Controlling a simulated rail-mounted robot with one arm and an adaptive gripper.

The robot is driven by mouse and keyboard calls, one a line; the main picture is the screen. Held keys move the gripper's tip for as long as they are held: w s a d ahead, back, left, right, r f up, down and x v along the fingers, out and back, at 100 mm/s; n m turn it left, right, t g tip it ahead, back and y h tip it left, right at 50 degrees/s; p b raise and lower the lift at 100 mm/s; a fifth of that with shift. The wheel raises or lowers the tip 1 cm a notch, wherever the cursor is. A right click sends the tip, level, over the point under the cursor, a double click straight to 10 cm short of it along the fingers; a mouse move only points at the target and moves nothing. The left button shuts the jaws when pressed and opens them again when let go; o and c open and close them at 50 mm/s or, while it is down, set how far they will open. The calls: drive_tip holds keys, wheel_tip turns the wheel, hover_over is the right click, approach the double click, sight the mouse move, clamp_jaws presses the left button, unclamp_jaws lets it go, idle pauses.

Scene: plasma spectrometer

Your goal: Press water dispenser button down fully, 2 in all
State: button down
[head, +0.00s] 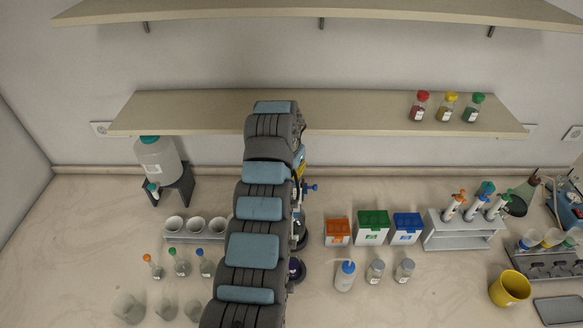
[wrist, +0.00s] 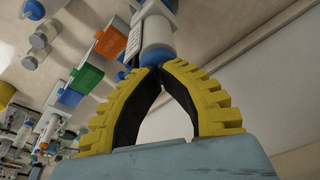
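My gripper (wrist: 160,68) has yellow-backed black fingers that meet at their tips, with the space between them empty. A white cylindrical device with blue parts (wrist: 158,32) lies right beyond the fingertips in the wrist view; I cannot tell whether they touch it. In the head view my arm hides most of this device and the gripper; a blue knob (head: 312,187) shows at the arm's right edge. A white jug with a teal cap and a tap (head: 158,158) stands on a dark stand at the left. No button can be made out clearly on either.
Orange (head: 338,231), green (head: 373,227) and blue (head: 407,228) lidded boxes stand right of my arm, with several bottles in front. Cups in a rack (head: 195,224) stand left of it. A wall shelf (head: 350,112) runs behind, carrying bottles.

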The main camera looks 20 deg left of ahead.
drive_tip(key=shift+r, duration=3.4)
wheel_tip(320, 180, up, 5)
idle(0.5)
